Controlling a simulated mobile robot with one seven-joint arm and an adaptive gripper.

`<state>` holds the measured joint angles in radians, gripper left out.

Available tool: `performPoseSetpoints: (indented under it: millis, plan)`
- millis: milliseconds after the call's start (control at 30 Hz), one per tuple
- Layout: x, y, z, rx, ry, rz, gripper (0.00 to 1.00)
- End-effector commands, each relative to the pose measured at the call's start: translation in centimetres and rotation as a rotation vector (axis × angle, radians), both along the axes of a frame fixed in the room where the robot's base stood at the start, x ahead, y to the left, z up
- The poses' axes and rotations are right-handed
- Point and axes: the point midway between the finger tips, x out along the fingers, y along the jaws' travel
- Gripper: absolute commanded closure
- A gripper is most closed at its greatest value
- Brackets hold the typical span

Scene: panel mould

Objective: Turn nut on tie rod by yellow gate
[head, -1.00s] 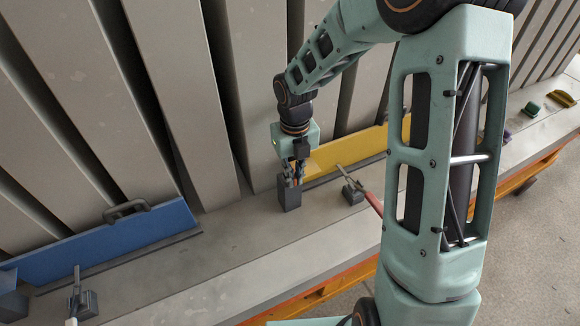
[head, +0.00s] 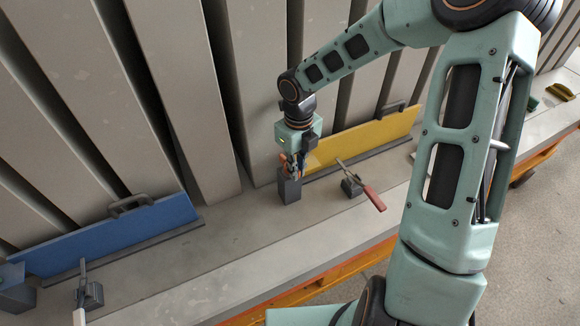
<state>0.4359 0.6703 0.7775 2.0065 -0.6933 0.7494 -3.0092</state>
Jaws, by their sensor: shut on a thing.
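The yellow gate (head: 365,137) stands upright against the grey mould panels, to the right of my gripper. My gripper (head: 291,170) points down onto the top of a dark grey block (head: 289,188) at the left end of the yellow gate. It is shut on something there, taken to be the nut. The nut and the tie rod are hidden by the fingers and too small to tell apart. The blue gate (head: 110,237) stands at the left, well apart from my gripper.
A toggle clamp with a red handle (head: 374,199) stands in front of the yellow gate. Another clamp (head: 89,294) stands before the blue gate. Green (head: 533,104) and yellow (head: 560,92) items lie far right.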

Motion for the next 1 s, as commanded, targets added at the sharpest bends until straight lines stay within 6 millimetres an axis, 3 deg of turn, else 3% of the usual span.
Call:
performPoseSetpoints:
  millis: [233,567,600,733,1000]
  plan:
    - [-0.02,-0.31,-0.2,0.002,0.007,0.112,1.0]
    - [0.12,-0.41,-0.1,-0.001,0.002,0.13,1.0]
    - [0.11,-0.4,-0.1,-0.002,0.002,0.13,0.88]
    - [0.15,-0.39,-0.07,-0.001,0.002,0.13,0.73]
    - [0.2,-0.36,0.0,0.0,0.0,0.129,0.72]
